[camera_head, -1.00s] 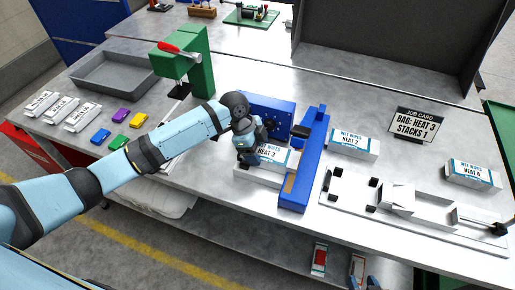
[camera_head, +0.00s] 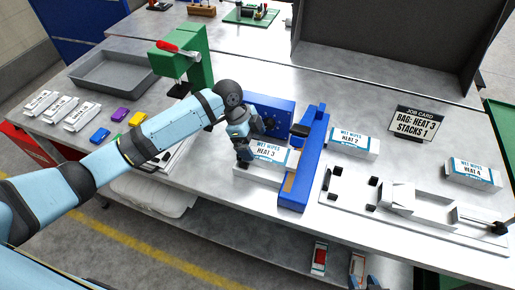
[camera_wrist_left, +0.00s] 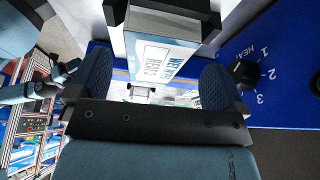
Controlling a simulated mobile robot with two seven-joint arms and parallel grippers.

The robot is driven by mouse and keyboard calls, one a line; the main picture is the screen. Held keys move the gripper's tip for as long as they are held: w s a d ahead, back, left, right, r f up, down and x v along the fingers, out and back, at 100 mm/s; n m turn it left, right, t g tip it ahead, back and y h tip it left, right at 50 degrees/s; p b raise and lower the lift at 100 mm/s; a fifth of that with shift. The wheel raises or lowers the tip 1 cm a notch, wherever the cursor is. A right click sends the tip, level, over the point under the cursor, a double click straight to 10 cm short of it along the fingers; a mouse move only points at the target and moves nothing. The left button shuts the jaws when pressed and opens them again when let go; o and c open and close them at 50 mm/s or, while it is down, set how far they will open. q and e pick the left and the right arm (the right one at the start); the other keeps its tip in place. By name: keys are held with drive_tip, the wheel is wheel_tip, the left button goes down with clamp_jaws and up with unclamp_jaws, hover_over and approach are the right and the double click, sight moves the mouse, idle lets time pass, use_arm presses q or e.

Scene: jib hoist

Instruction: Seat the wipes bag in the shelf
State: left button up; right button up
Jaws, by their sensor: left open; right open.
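The wipes bag (camera_head: 270,152), a white block labelled "WET WIPES HEAT 3", lies on a low white shelf (camera_head: 258,178) against the blue bar sealer (camera_head: 304,165). My left gripper (camera_head: 244,154) is open at the bag's left end. In the left wrist view the bag (camera_wrist_left: 160,58) shows ahead, between the two spread fingers; I cannot tell whether they touch it. The bag's far end by the sealer is partly hidden.
A blue heat-dial box (camera_head: 270,115) stands close behind the left gripper. Other wipes bags lie to the right (camera_head: 352,144) and far right (camera_head: 472,173). A white fixture (camera_head: 410,208) fills the front right. A job card (camera_head: 414,123) reads "BAG: HEAT 3, STACKS 1". A green press (camera_head: 197,65) stands left.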

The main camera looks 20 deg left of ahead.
use_arm(q)
drive_tip(key=v, duration=1.1)
drive_tip(key=s+d+f+n+t, duration=0.1)
drive_tip(key=s+d+f+n, duration=0.2)
drive_tip(key=s+f, duration=0.35)
drive_tip(key=s+d+f+n+t, duration=0.1)
drive_tip(key=s+d+f+n, duration=0.2)
drive_tip(key=s, duration=0.6)
drive_tip(key=s+a+f+n+t+y, duration=0.1)
drive_tip(key=s+a+n+y, duration=0.1)
drive_tip(key=s+a+n, duration=0.45)
drive_tip(key=s+a+f+n+t+y, duration=0.15)
drive_tip(key=s+a+n, duration=0.25)
drive_tip(key=s, duration=0.6)
drive_tip(key=w+d+f+m+t+h+p, duration=0.1)
drive_tip(key=w+d+f+t+h+p, duration=0.1)
drive_tip(key=w+d+f+t+p, duration=0.4)
drive_tip(key=shift+w+d+f, duration=0.15)
drive_tip(key=shift+w+d, duration=0.3)
drive_tip(key=shift+d, duration=0.05)
drive_tip(key=shift+m+t, duration=0.25)
